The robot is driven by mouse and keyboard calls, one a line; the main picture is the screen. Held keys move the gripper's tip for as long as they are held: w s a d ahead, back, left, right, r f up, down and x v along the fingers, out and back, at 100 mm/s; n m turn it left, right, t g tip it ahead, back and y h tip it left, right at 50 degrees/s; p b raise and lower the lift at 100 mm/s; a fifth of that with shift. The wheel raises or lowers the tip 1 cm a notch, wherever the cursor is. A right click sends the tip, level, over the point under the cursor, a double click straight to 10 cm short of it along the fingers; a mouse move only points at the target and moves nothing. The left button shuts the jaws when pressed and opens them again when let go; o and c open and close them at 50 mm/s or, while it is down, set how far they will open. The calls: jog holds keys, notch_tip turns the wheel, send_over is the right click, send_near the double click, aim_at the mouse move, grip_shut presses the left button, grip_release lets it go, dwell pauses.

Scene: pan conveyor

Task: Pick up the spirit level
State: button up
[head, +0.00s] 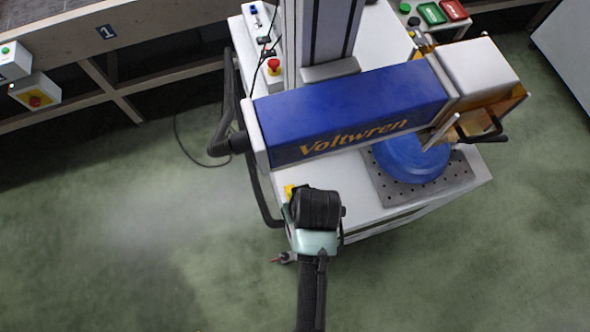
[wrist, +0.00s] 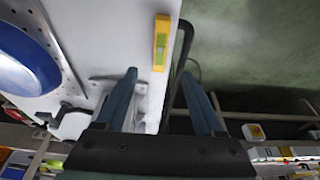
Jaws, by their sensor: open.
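The spirit level is a small yellow block that lies on the white machine table (head: 343,185) close to its edge. In the head view only a bit of the spirit level (head: 289,190) shows beside my arm's dark wrist, which hides the rest. My gripper (wrist: 159,74) is open, with nothing between its two blue-grey fingers. The fingers are hidden in the head view.
A blue round pan (head: 412,160) sits on a perforated plate (head: 458,175) under the blue Voltwren press arm (head: 350,110). A red button (head: 273,65) is at the table's back left. Green floor lies open to the left.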

jog(key=x, duration=1.2)
jog(key=shift+f, duration=0.35)
grip_shut()
